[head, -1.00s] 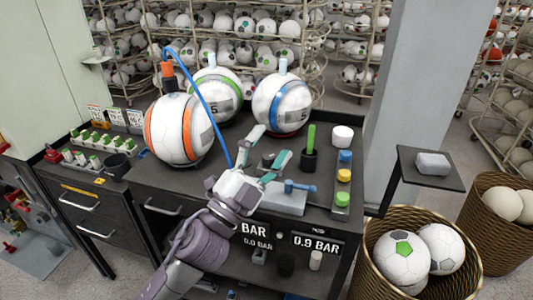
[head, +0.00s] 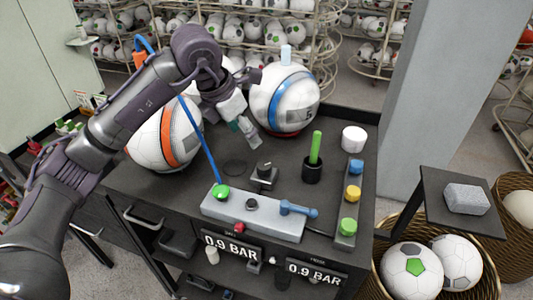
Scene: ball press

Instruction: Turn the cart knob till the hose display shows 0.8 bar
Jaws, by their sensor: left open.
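My left gripper (head: 246,132) hangs open and empty above the black table, in front of the blue-striped ball and behind the controls. A black box with a dark knob (head: 264,171) sits on the table below it, apart from it. In front is a grey console (head: 262,224) with a green round part (head: 220,192), a small dark knob (head: 251,203), a red knob (head: 239,228) and a blue lever (head: 297,210). I cannot tell which is the cart knob. The left display (head: 230,247) and right display (head: 314,272) both read 0.9 BAR; their small labels are unclear. My right gripper is not in view.
A blue hose (head: 203,140) runs down to the green part. An orange-striped ball (head: 160,138) and a blue-striped ball (head: 283,98) stand behind. A black cup (head: 312,172) holding a green stick and a strip of coloured knobs (head: 348,205) are on the right.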

